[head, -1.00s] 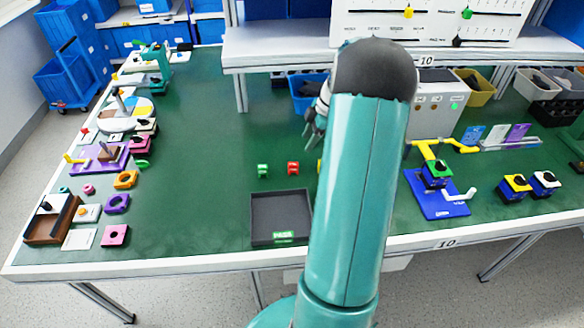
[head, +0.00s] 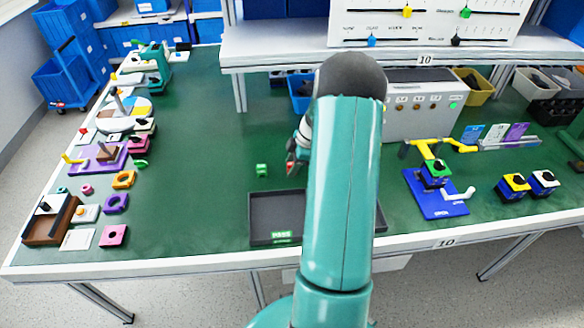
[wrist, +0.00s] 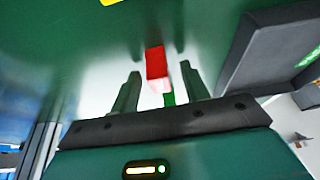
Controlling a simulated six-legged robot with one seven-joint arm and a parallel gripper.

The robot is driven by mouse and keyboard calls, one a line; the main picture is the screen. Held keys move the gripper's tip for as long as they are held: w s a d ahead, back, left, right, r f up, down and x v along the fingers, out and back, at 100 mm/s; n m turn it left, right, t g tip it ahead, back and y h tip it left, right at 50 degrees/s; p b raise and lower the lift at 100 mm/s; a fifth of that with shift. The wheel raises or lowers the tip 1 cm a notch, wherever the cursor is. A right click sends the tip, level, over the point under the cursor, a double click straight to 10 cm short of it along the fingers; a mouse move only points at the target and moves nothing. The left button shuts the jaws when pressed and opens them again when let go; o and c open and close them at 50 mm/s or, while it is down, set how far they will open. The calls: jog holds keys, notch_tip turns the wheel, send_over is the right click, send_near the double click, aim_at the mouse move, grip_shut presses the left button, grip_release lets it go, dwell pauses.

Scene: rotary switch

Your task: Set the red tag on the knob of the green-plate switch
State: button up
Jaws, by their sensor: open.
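The red tag (wrist: 155,62) stands on the green bench top; in the wrist view it lies between the finger lines of my gripper (wrist: 160,72), near the tips. My gripper is open, with a gap on both sides of the tag. In the head view my gripper (head: 292,166) is low over the bench, and only a bit of red shows beside it. The green-plate switch (head: 434,172), with a dark knob, sits on a blue base (head: 437,200) at the right, well away from my gripper.
A green tag (head: 262,170) stands left of my gripper. A dark tray (head: 262,239) lies at the front edge, partly behind my arm. A yellow-plate switch (head: 515,185) and a white-plate switch (head: 543,182) stand at the right. A yellow piece (wrist: 110,2) shows in the wrist view.

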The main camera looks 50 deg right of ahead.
grip_shut()
jog(key=shift+r, duration=0.1)
